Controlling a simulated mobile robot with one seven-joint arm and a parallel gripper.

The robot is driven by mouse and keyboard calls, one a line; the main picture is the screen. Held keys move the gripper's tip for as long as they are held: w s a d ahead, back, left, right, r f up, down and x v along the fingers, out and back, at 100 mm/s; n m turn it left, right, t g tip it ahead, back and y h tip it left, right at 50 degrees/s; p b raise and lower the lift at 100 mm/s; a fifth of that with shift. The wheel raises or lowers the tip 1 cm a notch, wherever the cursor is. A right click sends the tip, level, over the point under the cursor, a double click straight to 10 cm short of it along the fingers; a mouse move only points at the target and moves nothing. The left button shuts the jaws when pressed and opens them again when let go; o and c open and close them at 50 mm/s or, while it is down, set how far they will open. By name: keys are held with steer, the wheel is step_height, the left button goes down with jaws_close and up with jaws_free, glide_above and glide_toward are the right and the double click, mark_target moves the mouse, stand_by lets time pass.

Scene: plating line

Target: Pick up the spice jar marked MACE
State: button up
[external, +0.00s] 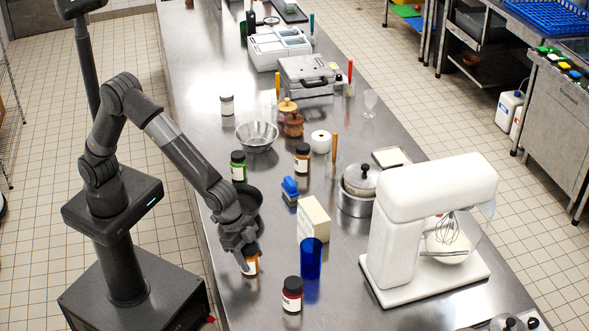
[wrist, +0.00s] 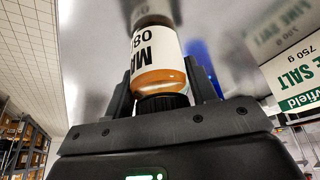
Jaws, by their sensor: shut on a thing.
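A spice jar with orange contents, a dark lid and a white label (external: 251,266) is at the front left edge of the steel counter. In the wrist view the jar (wrist: 158,78) appears upside down, and its label shows "MA" and "08"; the rest of the word is turned out of sight. My gripper (external: 243,256) reaches down over the jar from above. In the wrist view its two fingers (wrist: 163,90) are shut on either side of the jar near its black lid. I cannot tell whether the jar's base touches the counter.
A dark pan (external: 247,201) is just behind my gripper.

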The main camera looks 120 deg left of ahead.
steer(key=shift+c, duration=0.7)
